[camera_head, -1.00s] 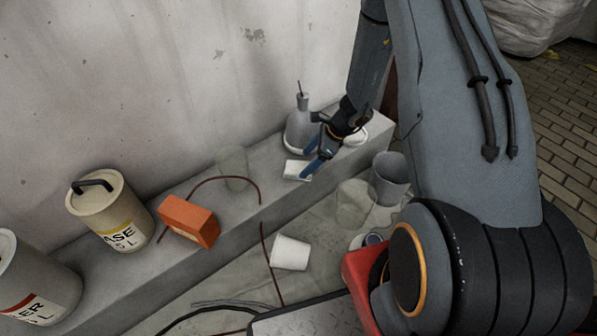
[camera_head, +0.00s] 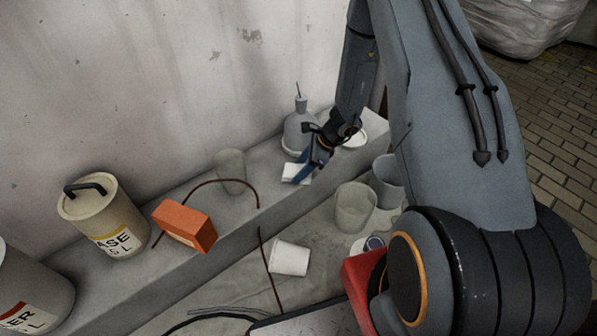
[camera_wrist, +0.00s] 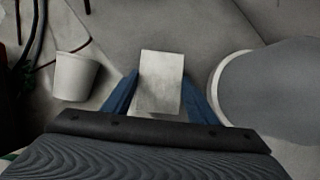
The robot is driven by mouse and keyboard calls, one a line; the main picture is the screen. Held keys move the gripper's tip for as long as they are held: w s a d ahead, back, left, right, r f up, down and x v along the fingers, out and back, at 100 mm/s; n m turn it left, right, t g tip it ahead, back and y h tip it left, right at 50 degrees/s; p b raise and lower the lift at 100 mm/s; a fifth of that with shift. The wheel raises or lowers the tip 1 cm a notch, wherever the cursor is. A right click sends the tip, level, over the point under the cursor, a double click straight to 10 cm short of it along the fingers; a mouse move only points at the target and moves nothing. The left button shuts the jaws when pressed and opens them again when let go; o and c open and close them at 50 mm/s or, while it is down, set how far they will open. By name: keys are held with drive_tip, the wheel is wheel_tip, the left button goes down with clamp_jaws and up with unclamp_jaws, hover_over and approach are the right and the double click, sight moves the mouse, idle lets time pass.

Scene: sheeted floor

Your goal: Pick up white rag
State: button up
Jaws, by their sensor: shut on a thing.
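The white rag (camera_head: 297,172) is a small pale flat rectangle at the ledge, in front of the grey bottle. In the wrist view the white rag (camera_wrist: 161,80) sits between the blue fingers. My gripper (camera_head: 304,174) reaches down to it from the upper right in the head view. In the wrist view my gripper (camera_wrist: 160,98) has one finger against each side of the rag and is shut on it. The fingers cover part of the rag in the head view. I cannot tell whether the rag is off the ledge.
A grey bottle (camera_head: 298,131) stands just behind the gripper, and a white dish (camera_head: 354,137) lies to its right. An orange box (camera_head: 184,225) and a beige canister (camera_head: 103,217) are left on the ledge (camera_head: 225,208). Clear cups and a white cup (camera_head: 289,257) are on the lower floor.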

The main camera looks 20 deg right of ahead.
wheel_tip(320, 180, up, 10)
drive_tip(key=p, duration=0.3)
drive_tip(key=shift+p, duration=0.35)
drive_tip(key=o, duration=0.3)
drive_tip(key=shift+c, duration=0.5)
